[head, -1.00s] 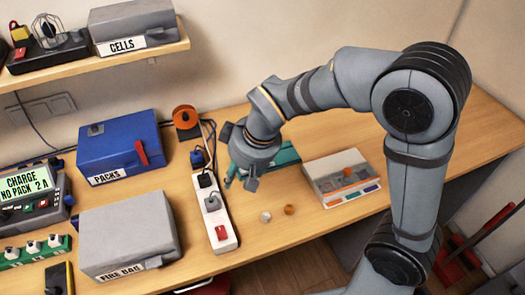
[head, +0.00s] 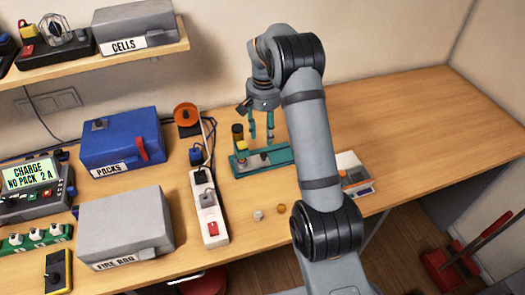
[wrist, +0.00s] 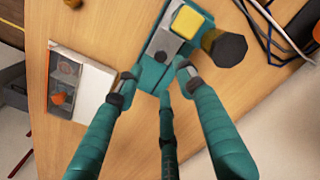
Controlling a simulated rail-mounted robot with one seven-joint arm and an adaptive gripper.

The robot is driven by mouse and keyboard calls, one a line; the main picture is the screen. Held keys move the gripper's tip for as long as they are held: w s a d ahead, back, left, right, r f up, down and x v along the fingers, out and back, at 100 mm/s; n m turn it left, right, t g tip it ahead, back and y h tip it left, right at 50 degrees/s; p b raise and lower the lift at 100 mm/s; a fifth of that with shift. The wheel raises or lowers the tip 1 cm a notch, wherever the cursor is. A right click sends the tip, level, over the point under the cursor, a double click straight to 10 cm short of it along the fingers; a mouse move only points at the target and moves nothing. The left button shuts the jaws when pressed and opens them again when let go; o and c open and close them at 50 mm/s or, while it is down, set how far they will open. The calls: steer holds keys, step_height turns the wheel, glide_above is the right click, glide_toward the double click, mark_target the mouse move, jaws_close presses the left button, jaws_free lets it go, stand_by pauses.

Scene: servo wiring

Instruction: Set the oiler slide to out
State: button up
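A teal fixture, apparently the oiler (head: 280,158), sits on the bench just right of the power strip. It carries a yellow block (head: 242,146), a dark capped bottle (head: 237,132) and a grey plate. In the wrist view the yellow block (wrist: 190,22) and bottle (wrist: 225,48) are at the top, with the grey plate (wrist: 163,45) beside them. I cannot tell which part is the slide or its setting. My gripper (head: 261,138) points down above the fixture. In the wrist view its teal fingers (wrist: 154,77) are apart, with nothing held between them.
A white power strip (head: 209,210) and orange spool (head: 187,113) stand left of the fixture. A pale tray (head: 349,161) is partly hidden behind my arm. Two small pieces lie in front, one orange (head: 281,209). The bench's right side is clear.

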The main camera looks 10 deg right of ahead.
mark_target(264, 155)
step_height(264, 155, down, 10)
steer(key=shift+r+p, duration=0.2)
steer(key=shift+p, duration=0.9)
steer(key=c, duration=0.3)
jaws_close()
steer(key=shift+s, duration=0.1)
